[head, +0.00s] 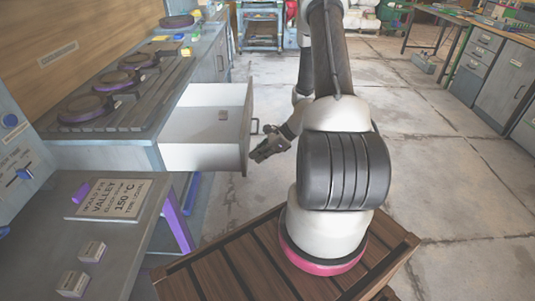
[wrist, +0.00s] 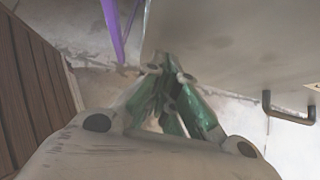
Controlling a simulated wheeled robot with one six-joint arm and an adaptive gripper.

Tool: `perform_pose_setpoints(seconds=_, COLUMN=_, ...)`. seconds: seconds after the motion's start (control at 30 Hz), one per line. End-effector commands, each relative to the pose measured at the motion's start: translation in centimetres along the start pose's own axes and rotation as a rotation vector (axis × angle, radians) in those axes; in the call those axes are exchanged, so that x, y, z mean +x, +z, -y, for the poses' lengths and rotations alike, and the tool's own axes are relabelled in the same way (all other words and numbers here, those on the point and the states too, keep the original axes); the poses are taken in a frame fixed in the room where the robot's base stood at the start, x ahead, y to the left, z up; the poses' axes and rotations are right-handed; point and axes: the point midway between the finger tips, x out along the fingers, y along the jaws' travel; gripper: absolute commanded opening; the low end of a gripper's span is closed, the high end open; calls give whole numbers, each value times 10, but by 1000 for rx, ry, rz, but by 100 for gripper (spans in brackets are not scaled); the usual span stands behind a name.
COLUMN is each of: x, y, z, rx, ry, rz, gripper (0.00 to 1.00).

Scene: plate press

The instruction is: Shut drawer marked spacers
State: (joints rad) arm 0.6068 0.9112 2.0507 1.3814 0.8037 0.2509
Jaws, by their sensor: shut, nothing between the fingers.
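A white-walled drawer (head: 205,155) stands pulled out from the grey counter in the head view. In the wrist view my gripper's fingertips (wrist: 165,65) are together, close to the front's edge; contact is unclear.
Several round dark plates (head: 115,78) sit on the counter top. A grey panel with a sign (head: 110,198) and a purple leg (head: 177,220) stand at the near left. A workbench with drawers (head: 490,75) is at the right. The concrete floor between is clear.

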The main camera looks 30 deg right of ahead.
Motion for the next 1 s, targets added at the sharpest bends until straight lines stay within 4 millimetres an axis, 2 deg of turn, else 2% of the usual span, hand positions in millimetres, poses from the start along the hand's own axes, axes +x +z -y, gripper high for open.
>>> perform_pose_setpoints(seconds=0.47, x=3, y=4, z=0, rx=0, ry=0, rz=0, gripper=0)
perform_pose_setpoints(seconds=0.63, x=10, y=11, z=0, rx=-1, ry=1, rz=0, gripper=0)
perform_pose_setpoints(seconds=0.77, x=23, y=24, z=-1, rx=-3, ry=2, rz=0, gripper=0)
perform_pose_setpoints(seconds=1.0, x=65, y=65, z=-2, rx=-5, ry=4, rz=0, gripper=0)
